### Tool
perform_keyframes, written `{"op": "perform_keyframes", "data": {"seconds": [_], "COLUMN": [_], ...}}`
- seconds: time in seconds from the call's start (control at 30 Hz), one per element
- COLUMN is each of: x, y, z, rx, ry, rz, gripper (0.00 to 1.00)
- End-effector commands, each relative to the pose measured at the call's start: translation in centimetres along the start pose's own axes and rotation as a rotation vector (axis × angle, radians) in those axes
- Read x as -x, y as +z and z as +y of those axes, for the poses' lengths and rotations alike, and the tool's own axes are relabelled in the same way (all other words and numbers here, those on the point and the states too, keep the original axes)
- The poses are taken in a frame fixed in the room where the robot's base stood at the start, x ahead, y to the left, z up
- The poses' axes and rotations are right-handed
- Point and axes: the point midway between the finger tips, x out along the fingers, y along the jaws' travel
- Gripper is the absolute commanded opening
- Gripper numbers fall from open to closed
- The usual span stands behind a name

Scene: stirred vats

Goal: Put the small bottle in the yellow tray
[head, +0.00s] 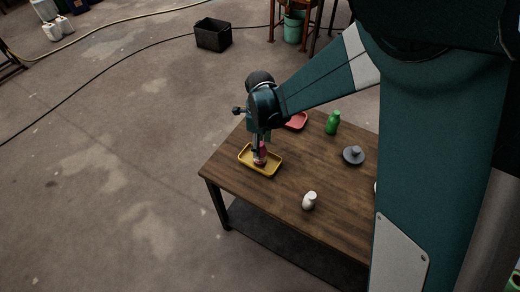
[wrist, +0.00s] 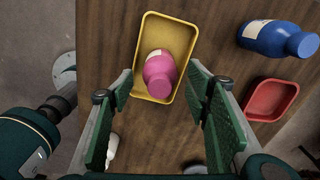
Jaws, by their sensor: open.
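In the wrist view my gripper (wrist: 161,72) is open, with one finger on each side of the bottle and visible gaps between. A small white bottle (head: 309,201) stands apart near the table's front edge.
A red tray (head: 297,121), a green bottle (head: 333,123) and a grey round object with a knob (head: 353,155) are on the wooden table (head: 240,196). A blue bottle (wrist: 270,38) shows near the red tray in the wrist view. The table's middle is clear.

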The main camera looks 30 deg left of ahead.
Motion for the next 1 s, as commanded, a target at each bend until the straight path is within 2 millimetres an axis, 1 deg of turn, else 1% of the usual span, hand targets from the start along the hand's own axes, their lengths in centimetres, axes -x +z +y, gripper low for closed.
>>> {"op": "perform_keyframes", "data": {"seconds": [0.03,0.2,0.4,0.63,1.0], "x": [0.9,3.4,5.5,6.5,6.6], "y": [0.0,0.0,0.0,0.0,0.0], "z": [0.0,0.0,0.0,0.0,0.0], "rx": [0.000,0.000,0.000,0.000,0.000], "ry": [0.000,0.000,0.000,0.000,0.000], "rz": [0.000,0.000,0.000,0.000,0.000], "gripper": [0.48,0.48,0.48,0.48,0.48]}}
